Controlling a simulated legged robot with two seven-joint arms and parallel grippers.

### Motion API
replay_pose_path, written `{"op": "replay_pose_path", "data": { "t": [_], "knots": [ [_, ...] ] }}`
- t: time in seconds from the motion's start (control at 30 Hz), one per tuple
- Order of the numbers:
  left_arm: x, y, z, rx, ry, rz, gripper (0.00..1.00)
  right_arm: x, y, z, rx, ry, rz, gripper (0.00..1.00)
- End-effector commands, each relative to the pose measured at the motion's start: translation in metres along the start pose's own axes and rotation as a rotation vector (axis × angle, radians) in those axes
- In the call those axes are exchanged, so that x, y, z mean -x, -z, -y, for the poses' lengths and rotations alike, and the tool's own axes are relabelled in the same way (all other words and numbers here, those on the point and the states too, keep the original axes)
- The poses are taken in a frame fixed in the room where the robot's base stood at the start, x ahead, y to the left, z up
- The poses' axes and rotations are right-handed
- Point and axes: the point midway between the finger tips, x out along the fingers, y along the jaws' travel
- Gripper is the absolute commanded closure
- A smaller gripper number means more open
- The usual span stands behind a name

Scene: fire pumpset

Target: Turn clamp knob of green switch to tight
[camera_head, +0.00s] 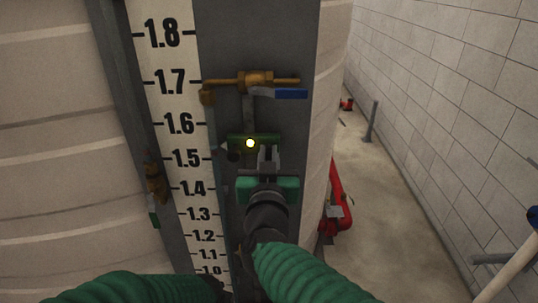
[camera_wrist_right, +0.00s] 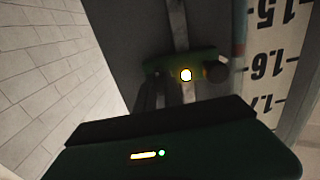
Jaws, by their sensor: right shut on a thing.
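The green switch (camera_head: 264,138) is a short horizontal bar on the grey panel, right of the number scale. It also shows in the right wrist view (camera_wrist_right: 158,66). A bright yellow-white spot (camera_head: 250,143) shows on its front. A dark round knob (camera_wrist_right: 216,71) sits at one end, the left end in the head view. My right gripper (camera_head: 268,150) reaches up from below. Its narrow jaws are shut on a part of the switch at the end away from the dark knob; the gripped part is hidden.
A brass valve (camera_head: 256,80) with a blue lever (camera_head: 278,93) is above the switch. The black-numbered scale (camera_head: 180,125) stands close on the left. Red pipework (camera_head: 338,200) is on the right, before open floor (camera_head: 385,225) and a block wall.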

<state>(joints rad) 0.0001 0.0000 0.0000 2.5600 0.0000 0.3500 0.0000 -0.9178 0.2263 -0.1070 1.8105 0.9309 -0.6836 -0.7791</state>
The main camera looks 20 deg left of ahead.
Motion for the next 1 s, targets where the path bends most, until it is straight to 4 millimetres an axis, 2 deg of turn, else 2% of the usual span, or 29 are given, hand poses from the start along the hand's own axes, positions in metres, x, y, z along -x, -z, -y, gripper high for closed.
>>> {"op": "replay_pose_path", "data": {
  "t": [0.27, 0.47, 1.0],
  "knots": [
    [-0.003, -0.001, 0.000, 0.000, 0.000, 0.000, 0.52, 0.001, -0.002, 0.000, -0.028, 0.000, 0.002, 1.00],
    [-0.010, -0.002, 0.000, 0.000, 0.000, 0.000, 0.52, 0.001, -0.003, 0.000, -0.120, 0.001, 0.001, 1.00],
    [-0.042, -0.010, 0.000, 0.000, 0.000, 0.000, 0.52, 0.001, -0.005, -0.002, -0.601, 0.000, 0.000, 1.00]
  ]
}}
